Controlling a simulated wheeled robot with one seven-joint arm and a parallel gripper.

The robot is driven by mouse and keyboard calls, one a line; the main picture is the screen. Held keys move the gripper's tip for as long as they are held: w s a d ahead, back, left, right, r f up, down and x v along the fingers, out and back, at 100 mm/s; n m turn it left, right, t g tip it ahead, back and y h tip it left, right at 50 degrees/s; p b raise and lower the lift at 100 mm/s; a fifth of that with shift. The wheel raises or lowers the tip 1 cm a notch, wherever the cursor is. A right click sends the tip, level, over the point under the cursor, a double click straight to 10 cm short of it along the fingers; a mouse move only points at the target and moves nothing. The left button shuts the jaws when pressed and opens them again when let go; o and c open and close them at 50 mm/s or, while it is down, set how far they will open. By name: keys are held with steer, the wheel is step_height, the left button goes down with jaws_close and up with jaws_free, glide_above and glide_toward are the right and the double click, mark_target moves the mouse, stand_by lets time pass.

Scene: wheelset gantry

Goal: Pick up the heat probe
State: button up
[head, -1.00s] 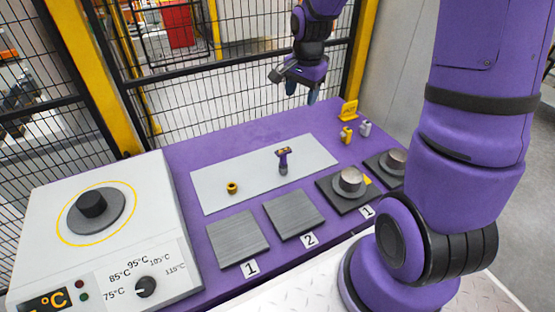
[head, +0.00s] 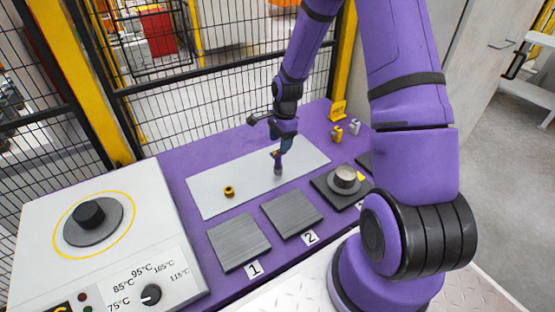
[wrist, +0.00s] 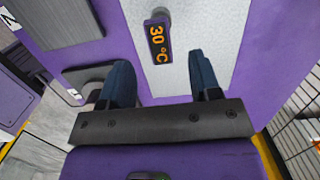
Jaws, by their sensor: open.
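The heat probe (head: 278,163) is a small purple handheld device that stands on the light grey mat (head: 207,201). In the wrist view the heat probe (wrist: 159,40) shows a lit display reading 30 °C. My gripper (wrist: 160,75) is open, with its two dark blue fingers spread and the probe just ahead of the gap between them, toward the left finger. In the head view my gripper (head: 282,144) is right at the top of the probe and partly hides it. I cannot tell whether it touches the probe.
A small brass ring (head: 229,191) lies on the mat. Grey plates 1 (head: 238,242) and 2 (head: 292,214) lie in front. A metal cylinder (head: 345,176) sits on a dark stand at right. The white heater unit (head: 60,250) stands at left. Yellow (head: 337,133) and grey blocks stand behind right.

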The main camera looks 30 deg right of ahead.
mark_target(279, 154)
steer(key=shift+a+f, duration=0.2)
steer(key=shift+f, duration=1.05)
steer(key=shift+a+f, duration=0.15)
steer(key=shift+f, duration=1.1)
steer(key=shift+a+f, duration=0.2)
steer(key=shift+f, duration=1.05)
jaws_close()
steer(key=shift+r, duration=0.1)
steer(key=shift+r, duration=0.45)
steer(key=r, duration=0.1)
steer(key=s+r, duration=0.1)
steer(key=shift+r, duration=0.3)
steer(key=s+r, duration=0.1)
steer(key=s, duration=1.4)
steer(key=shift+r, duration=0.15)
